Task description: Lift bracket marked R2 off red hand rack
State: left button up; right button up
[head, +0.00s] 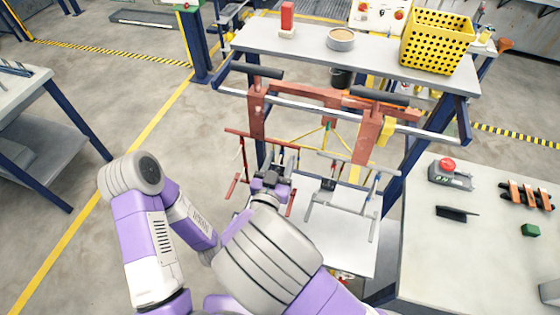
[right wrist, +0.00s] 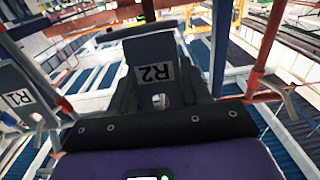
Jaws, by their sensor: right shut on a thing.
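In the right wrist view the bracket marked R2 (right wrist: 150,58) is a dark blue-grey plate, its label upside down. My right gripper (right wrist: 158,100) is shut on its lower part, one dark finger on each side. The bracket is too small to make out there. Whether it still touches the rack is unclear. A bracket marked R1 (right wrist: 22,92) is at the left in the wrist view. My left gripper is out of view.
Red-brown uprights (head: 368,135) and a rail stand behind. A grey bench (head: 375,60) holds a yellow basket (head: 437,40) and a bowl (head: 341,40). A side table (head: 470,255) is at right; open floor lies left.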

jog(key=o, duration=0.4)
jog(key=c, duration=0.4)
jog(key=shift+r, duration=0.1)
jog(key=shift+s+r, duration=0.1)
jog(key=shift+s+r+p, duration=0.1)
jog(key=shift+r+p, duration=0.2)
jog(key=shift+p, duration=0.15)
jog(key=shift+s+a+r, duration=0.15)
jog(key=shift+s+r, duration=0.1)
jog(key=shift+s, duration=0.05)
